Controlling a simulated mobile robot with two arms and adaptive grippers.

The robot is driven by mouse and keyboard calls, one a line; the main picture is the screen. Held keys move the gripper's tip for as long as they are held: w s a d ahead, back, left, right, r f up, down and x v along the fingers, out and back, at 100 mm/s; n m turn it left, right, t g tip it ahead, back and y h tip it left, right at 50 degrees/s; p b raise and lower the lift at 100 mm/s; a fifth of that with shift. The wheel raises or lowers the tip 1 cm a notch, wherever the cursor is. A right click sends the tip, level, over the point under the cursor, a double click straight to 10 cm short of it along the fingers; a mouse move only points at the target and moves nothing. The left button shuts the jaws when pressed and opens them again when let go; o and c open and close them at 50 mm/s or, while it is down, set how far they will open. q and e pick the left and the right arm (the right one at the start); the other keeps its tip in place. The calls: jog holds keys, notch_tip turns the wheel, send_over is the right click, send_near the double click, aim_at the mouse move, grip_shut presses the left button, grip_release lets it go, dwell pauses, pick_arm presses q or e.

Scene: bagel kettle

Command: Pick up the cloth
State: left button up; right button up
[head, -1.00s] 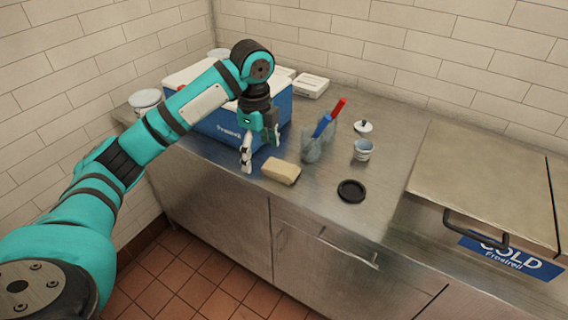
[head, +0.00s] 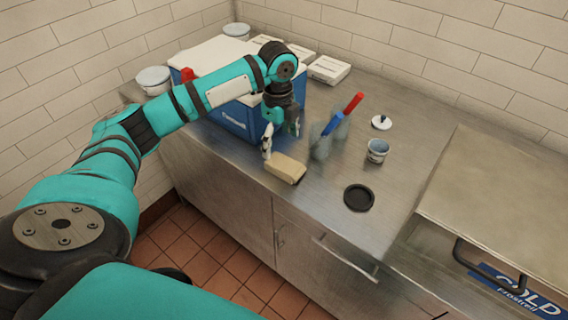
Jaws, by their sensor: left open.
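The cloth (head: 286,168) looks like a folded beige block. It lies on the steel counter near the front edge, in front of the blue cooler. My left gripper (head: 282,137) points down just behind and to the left of the cloth, with one finger close to its left end. I cannot tell whether that finger touches the cloth. The gripper is open and holds nothing. My right gripper is not in view.
A blue cooler (head: 232,117) with a white lid stands behind my left gripper. Cups holding a blue-handled tool (head: 331,124) and a red-handled tool (head: 352,103), a small cup (head: 377,150) and a black disc (head: 358,197) stand to the right. A cold box (head: 497,190) is at the far right.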

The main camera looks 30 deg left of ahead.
aim_at(282, 162)
pick_arm(q)
notch_tip(282, 162, down, 3)
jog(key=shift+w+r, duration=0.1)
jog(key=shift+d+f+p, duration=0.1)
jog(key=shift+f+p, duration=0.1)
jog(key=shift+p, duration=0.15)
jog(key=f, duration=0.2)
jog(key=f+p, duration=0.1)
jog(key=shift+d+f, duration=0.25)
jog(key=shift+f, duration=0.6)
jog(key=c, duration=1.2)
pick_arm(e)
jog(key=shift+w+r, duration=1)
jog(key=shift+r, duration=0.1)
pick_arm(q)
jog(key=shift+o, duration=0.2)
